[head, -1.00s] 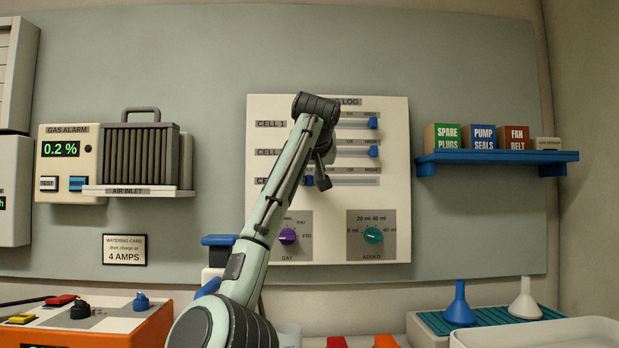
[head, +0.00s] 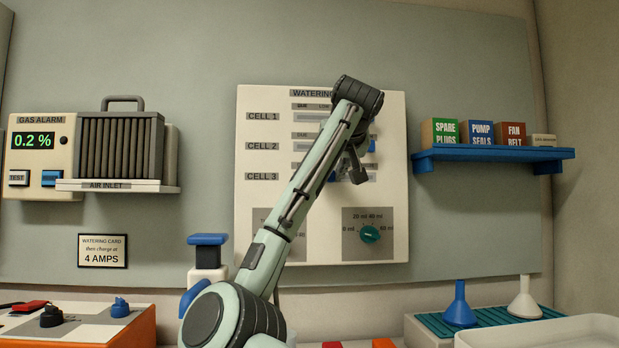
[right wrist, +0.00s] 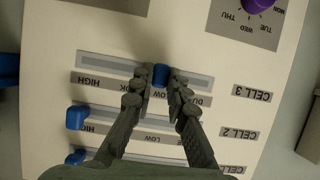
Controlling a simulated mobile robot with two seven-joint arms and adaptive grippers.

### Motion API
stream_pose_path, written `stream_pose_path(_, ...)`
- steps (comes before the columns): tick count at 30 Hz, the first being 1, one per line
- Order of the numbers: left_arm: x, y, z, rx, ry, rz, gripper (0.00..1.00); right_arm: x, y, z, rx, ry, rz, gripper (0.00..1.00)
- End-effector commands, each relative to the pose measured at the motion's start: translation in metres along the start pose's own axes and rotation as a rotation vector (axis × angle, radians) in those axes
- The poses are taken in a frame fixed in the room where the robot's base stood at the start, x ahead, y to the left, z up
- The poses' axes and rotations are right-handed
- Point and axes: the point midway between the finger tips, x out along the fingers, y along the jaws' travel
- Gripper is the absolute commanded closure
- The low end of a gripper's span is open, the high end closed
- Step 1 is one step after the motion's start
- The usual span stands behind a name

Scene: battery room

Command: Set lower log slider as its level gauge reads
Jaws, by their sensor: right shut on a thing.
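The watering log panel (head: 255,215) hangs on the wall with slider rows for cells 1, 2 and 3; CELL 3 is the lowest. My right gripper (right wrist: 160,78) is shut on the blue lower log slider (right wrist: 160,74) in the CELL 3 row. The slider stands between the OK and DUE marks, around LOW; my fingers hide part of the scale. The blue CELL 2 slider (right wrist: 76,116) and CELL 1 slider (right wrist: 75,157) are at HIGH. In the head view my right gripper (head: 357,172) and forearm cover much of the rows. No level gauge is visible.
A blue shelf (head: 490,159) with boxes is right of the panel. The gas alarm (head: 38,118) and air inlet unit (head: 118,145) are left. A teal dial (head: 369,234) sits below the sliders. A blue funnel (head: 460,308) and white funnel (head: 524,300) stand lower right.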

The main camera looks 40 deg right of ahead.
Motion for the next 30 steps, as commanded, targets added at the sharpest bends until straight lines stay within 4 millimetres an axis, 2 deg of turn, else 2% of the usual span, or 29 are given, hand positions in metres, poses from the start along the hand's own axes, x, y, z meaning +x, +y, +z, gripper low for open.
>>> stream_pose_path(6,0.001,0.0,0.002,0.0,-0.003,0.0,0.64,-0.002,0.048,0.0,0.004,0.001,0.007,1.0)
stream_pose_path(12,0.005,0.001,0.004,0.0,-0.004,0.003,0.64,-0.002,0.08,0.0,0.002,0.0,0.004,1.0)
stream_pose_path(18,0.006,0.001,0.003,-0.001,-0.002,0.003,0.64,-0.002,0.093,0.0,0.0,0.001,0.003,1.0)
stream_pose_path(29,0.008,0.001,0.004,-0.001,-0.005,0.004,0.64,-0.002,0.097,0.0,0.001,0.002,0.006,1.0)
stream_pose_path(30,0.008,0.001,0.004,-0.001,-0.005,0.004,0.64,-0.002,0.097,0.0,0.002,0.002,0.007,0.83)
